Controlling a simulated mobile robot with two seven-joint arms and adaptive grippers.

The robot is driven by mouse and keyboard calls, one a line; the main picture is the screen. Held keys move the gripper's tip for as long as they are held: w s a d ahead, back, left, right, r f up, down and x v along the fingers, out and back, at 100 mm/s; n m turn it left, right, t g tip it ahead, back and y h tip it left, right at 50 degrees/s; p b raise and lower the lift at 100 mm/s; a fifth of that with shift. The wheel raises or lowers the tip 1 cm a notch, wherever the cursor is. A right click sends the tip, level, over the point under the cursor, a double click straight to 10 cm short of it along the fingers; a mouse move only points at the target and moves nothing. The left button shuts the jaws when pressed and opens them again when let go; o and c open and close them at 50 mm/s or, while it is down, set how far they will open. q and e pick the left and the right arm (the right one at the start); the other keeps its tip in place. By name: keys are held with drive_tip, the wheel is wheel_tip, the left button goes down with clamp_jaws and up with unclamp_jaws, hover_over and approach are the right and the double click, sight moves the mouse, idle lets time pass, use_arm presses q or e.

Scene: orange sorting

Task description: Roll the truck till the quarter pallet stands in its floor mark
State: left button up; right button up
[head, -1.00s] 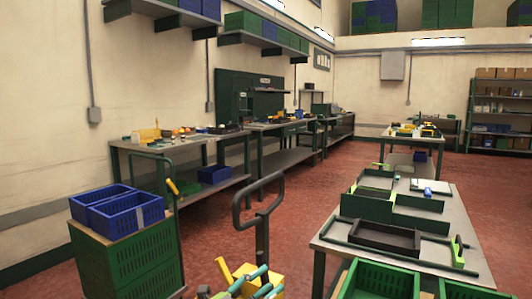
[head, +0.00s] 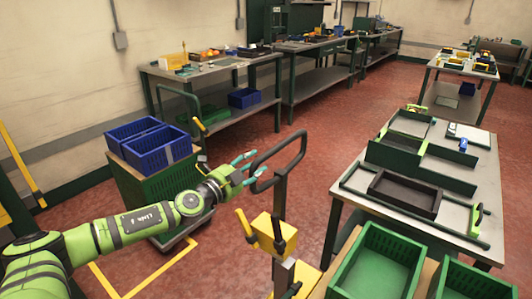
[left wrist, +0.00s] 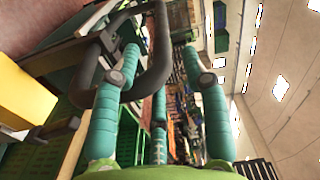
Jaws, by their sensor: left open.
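The truck's black loop handle (head: 304,150) stands upright in the middle of the head view, above its yellow body (head: 270,236). My left gripper (head: 252,166) is open at the left side of the loop. In the left wrist view, its teal fingers (left wrist: 160,90) spread around part of the black handle bar (left wrist: 158,65); I cannot tell whether they touch it. Yellow lines of a floor mark (head: 160,272) show at the lower left, partly behind my arm. I cannot make out the quarter pallet for sure. My right gripper is out of view.
A green crate stack with blue bins (head: 150,150) stands on a wheeled base behind my left arm. Green crates (head: 375,268) sit close at the lower right. A grey worktable (head: 350,208) stands at the right. Red floor is clear between the benches.

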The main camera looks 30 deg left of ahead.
sight(265, 157)
use_arm(q)
drive_tip(key=shift+w+d+r, duration=0.1)
drive_tip(key=shift+w+r, duration=0.25)
drive_tip(key=shift+w, duration=0.15)
drive_tip(key=shift+w+d+f+p, duration=0.2)
drive_tip(key=shift+w+p, duration=0.15)
drive_tip(key=shift+w, duration=0.8)
drive_tip(key=shift+w+d+f+p, duration=0.15)
drive_tip(key=shift+w+p, duration=0.2)
drive_tip(key=shift+w, duration=0.75)
drive_tip(key=shift+a, duration=0.1)
drive_tip(key=shift+c, duration=0.4)
clamp_jaws()
